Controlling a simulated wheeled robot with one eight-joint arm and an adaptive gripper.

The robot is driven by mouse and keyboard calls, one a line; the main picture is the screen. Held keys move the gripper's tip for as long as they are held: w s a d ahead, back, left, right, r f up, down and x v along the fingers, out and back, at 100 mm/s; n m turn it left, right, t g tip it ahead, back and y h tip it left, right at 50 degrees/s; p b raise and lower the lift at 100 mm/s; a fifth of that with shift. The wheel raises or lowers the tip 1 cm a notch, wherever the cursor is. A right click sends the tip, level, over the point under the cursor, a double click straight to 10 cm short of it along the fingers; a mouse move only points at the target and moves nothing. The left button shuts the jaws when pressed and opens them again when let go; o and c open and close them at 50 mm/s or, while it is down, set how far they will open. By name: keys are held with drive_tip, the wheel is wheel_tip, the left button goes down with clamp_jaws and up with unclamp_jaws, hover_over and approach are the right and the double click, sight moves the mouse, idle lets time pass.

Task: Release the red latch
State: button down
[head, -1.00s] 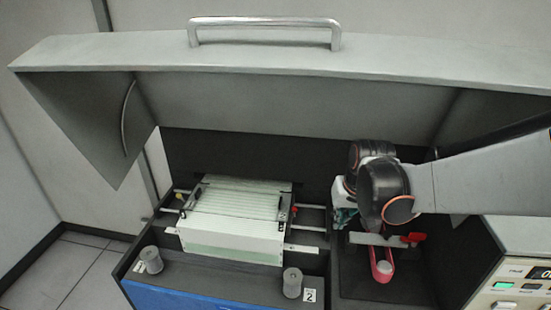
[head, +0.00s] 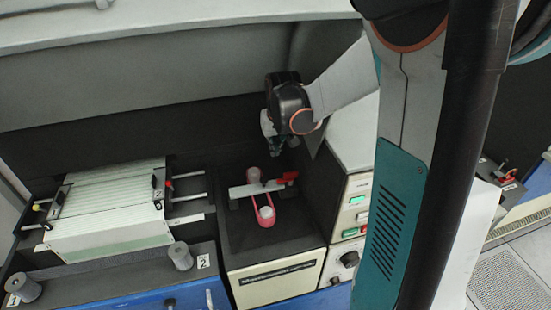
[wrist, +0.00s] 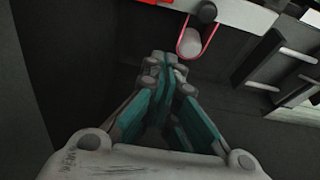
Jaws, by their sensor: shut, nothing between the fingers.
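The red latch (head: 288,177) sits at the right end of a light grey bar (head: 243,190) in the dark bay. In the wrist view only a small red piece of the latch (wrist: 158,2) shows at the top edge. My gripper (head: 275,150) is above and behind the latch, apart from it, with its fingers pointing down. In the wrist view my gripper (wrist: 167,60) has its fingertips together with nothing between them, over dark floor beside the red belt.
A red belt (head: 264,208) loops around two rollers under the bar. A card stack (head: 110,235) lies in the tray at left. A panel of buttons (head: 355,203) borders the bay at right. The raised grey lid (head: 170,75) hangs above.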

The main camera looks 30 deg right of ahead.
sight(287, 179)
drive_tip(key=b+x, duration=0.1)
drive_tip(key=x, duration=0.8)
drive_tip(key=shift+w+f, duration=0.1)
drive_tip(key=shift+f, duration=0.1)
drive_tip(key=shift+s+a, duration=0.3)
drive_tip(key=shift+s, duration=0.65)
drive_tip(key=shift+s+a, duration=0.3)
drive_tip(key=shift+s, duration=0.65)
drive_tip(key=shift+s, duration=0.1)
drive_tip(key=shift+d, duration=0.1)
